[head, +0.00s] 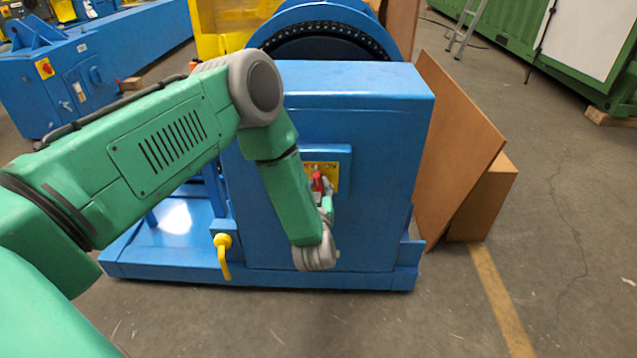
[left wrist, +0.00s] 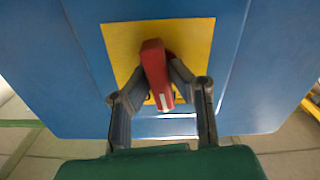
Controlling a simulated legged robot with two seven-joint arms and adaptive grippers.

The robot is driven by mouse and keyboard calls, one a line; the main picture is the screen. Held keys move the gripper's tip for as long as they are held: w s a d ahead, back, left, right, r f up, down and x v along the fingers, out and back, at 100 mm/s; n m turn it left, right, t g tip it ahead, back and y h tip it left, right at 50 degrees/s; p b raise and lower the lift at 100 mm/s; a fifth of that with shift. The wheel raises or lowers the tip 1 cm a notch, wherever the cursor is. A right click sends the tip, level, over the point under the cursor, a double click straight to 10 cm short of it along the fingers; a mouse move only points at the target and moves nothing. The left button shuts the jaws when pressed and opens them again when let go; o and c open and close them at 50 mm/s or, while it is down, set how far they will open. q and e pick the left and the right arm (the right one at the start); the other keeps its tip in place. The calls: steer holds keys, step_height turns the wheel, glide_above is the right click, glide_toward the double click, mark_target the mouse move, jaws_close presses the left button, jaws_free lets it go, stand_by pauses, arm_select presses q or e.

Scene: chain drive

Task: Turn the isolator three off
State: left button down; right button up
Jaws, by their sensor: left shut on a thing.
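The isolator is a red handle (head: 317,183) on a yellow plate (head: 331,170), set on a raised blue panel on the front of the blue machine. In the left wrist view the red handle (left wrist: 157,75) stands near upright, tilted slightly, on the yellow plate (left wrist: 118,45). My left gripper (head: 323,187) is at the handle. In the left wrist view its two dark fingers (left wrist: 160,80) close around the handle from both sides. The lettering on the plate is mostly hidden by my arm and fingers. My right gripper is not in view.
The blue machine housing (head: 370,115) stands on a blue base, with a chain wheel (head: 325,40) behind it. A yellow lever (head: 222,255) sits low at the left of the housing. Brown boards (head: 450,140) lean at the right. The grey floor (head: 560,250) at the right is clear.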

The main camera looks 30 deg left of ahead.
arm_select(q)
steer(key=n, duration=0.4)
steer(key=shift+r+p, duration=0.15)
steer(key=shift+p, duration=0.25)
steer(key=shift+s+a+n, duration=0.1)
steer(key=shift+n, duration=1.4)
steer(key=shift+a, duration=0.1)
steer(key=c, duration=1.5)
jaws_free()
steer(key=shift+c, duration=0.2)
steer(key=shift+o, duration=0.3)
steer(key=shift+s, duration=0.15)
